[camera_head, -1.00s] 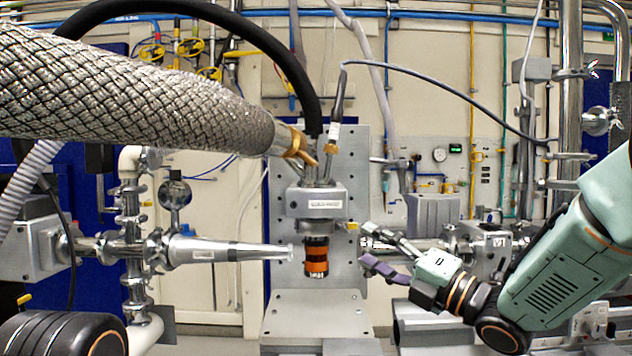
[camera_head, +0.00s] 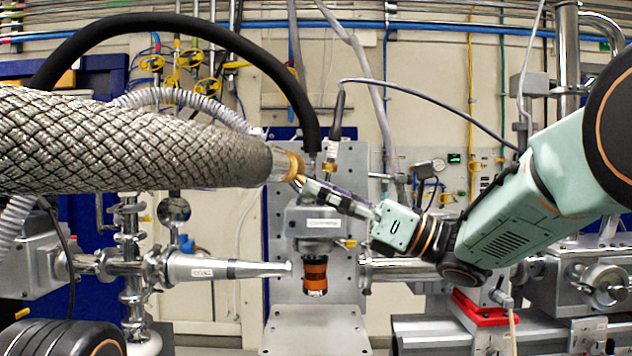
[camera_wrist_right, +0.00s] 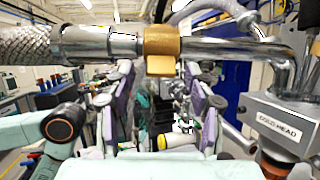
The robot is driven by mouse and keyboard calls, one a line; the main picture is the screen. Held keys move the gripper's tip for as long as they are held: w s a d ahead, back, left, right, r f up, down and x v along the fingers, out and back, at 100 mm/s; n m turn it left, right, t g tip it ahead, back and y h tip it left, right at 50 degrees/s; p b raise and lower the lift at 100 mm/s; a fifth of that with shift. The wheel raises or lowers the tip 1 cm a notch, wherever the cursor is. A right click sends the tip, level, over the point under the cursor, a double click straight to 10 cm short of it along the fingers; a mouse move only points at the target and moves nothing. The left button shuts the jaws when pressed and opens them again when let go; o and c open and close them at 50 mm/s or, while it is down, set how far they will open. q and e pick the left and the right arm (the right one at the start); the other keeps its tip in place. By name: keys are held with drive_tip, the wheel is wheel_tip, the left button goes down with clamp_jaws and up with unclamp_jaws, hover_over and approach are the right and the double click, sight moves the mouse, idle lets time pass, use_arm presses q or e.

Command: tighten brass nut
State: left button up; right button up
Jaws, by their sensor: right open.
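The brass nut (camera_head: 290,166) sits at the end of the thick braided metal hose (camera_head: 120,140), where it meets the pipe of the cold head (camera_head: 315,222). In the right wrist view the brass nut (camera_wrist_right: 161,42) lies across the top, centred between the two finger tips, with a small brass tab below it. My right gripper (camera_head: 308,186) comes in from the right and its tips are close to the nut, partly in front of its lower side. In the right wrist view its fingers (camera_wrist_right: 160,85) are apart and empty. I cannot tell whether they touch the nut. My left gripper is out of view.
A black hose (camera_head: 215,30) arches above the braided hose and down to the cold head. A thin grey cable (camera_head: 430,97) runs to the right. A steel nozzle (camera_head: 225,268) and an orange-and-black cylinder (camera_head: 315,275) are below. The cold head block (camera_wrist_right: 275,122) is close on the right.

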drive_tip(key=shift+x, duration=0.85)
drive_tip(key=shift+w+d, duration=0.1)
drive_tip(key=shift+c, duration=0.3)
drive_tip(key=c, duration=0.4)
clamp_jaws()
